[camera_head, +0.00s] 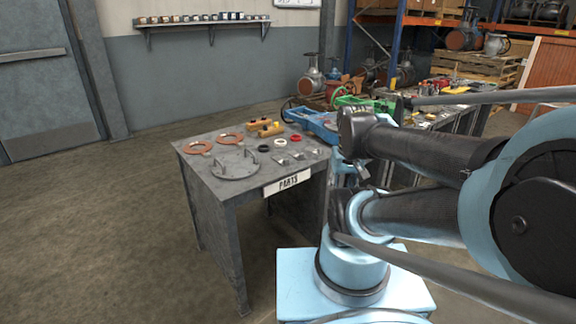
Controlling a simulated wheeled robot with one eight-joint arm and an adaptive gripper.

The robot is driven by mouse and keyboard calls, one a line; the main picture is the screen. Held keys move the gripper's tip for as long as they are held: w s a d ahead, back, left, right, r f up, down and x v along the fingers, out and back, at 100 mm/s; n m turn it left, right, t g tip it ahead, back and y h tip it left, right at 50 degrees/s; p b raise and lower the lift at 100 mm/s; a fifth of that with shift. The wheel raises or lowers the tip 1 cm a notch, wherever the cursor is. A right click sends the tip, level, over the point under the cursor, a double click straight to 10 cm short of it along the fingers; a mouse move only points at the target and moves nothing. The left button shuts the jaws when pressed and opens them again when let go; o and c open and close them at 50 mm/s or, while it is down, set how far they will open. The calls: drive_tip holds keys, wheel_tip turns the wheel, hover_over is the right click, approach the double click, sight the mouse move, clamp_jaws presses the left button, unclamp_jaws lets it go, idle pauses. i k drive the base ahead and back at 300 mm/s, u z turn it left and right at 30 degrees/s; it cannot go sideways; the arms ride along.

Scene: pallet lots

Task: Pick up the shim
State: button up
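A grey metal table with a "PARTS" sign (287,183) stands left of my arm. Several small grey metal pieces lie near its right front part, among them a small flat piece (281,161) and another (297,155). One of these may be the shim, but they are too small to tell which. My blue and dark arm links fill the right side of the view and hide part of the area beyond the table's right end. I cannot make out my gripper in this view.
The table also holds two copper-coloured rings (231,138), a round grey plate with handles (235,164), a red ring (295,138), a black ring (265,147) and yellow-brown parts (270,129). A second cluttered bench (440,119) stands behind my arm. Floor at left is clear.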

sight(318, 152)
drive_tip(key=u, duration=0.05)
drive_tip(key=k, duration=1.05)
drive_tip(key=u, duration=0.95)
drive_tip(key=i, duration=1)
drive_tip(key=u, duration=0.05)
